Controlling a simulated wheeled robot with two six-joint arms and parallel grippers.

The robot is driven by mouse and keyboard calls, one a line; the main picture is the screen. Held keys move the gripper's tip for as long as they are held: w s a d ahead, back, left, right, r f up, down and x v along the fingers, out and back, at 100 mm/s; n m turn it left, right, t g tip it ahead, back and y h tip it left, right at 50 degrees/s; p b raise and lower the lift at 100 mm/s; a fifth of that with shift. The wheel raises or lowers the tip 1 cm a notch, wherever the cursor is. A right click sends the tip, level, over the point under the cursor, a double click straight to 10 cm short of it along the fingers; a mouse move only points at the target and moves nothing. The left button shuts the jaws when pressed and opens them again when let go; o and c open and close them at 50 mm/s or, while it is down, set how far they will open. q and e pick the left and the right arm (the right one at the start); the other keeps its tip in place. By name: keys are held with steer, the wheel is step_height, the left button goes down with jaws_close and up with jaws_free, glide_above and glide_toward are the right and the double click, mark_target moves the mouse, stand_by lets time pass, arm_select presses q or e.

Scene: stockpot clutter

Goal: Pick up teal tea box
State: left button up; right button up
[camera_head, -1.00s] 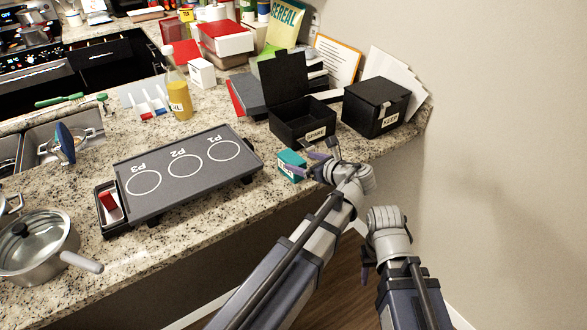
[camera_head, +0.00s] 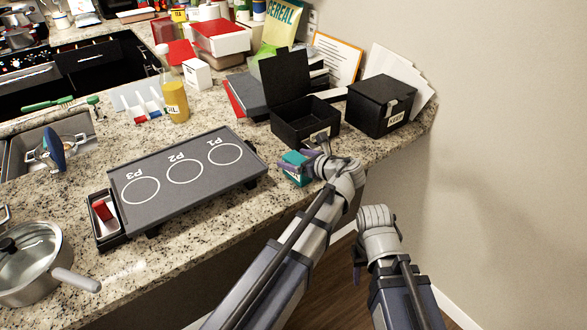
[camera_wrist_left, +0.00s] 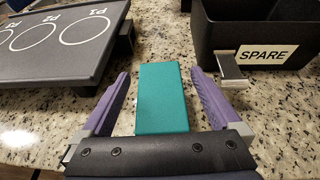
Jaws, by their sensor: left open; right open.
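The teal tea box (camera_head: 294,172) stands on the granite counter between the griddle and the open SPARE box. In the left wrist view the teal tea box (camera_wrist_left: 162,96) lies between the two purple fingers, with a gap on each side. My left gripper (camera_head: 307,165) is open around the box, and its fingers partly hide it in the head view. The left gripper (camera_wrist_left: 160,105) also shows open in the left wrist view. My right gripper (camera_head: 357,268) hangs beside the counter's front edge, off the counter, open and empty.
The black SPARE box (camera_head: 305,122) with raised lid is just behind the tea box; its latch juts forward. The black KEEP box (camera_head: 380,105) stands to the right. The dark griddle (camera_head: 150,202) with circles P1, P2 and P3 is to the left. A pot (camera_head: 35,265) stands front left.

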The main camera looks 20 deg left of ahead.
arm_select(q)
steer(key=shift+d, duration=0.1)
steer(key=shift+c, duration=0.4)
steer(key=c, duration=1.4)
steer(key=shift+c, duration=0.2)
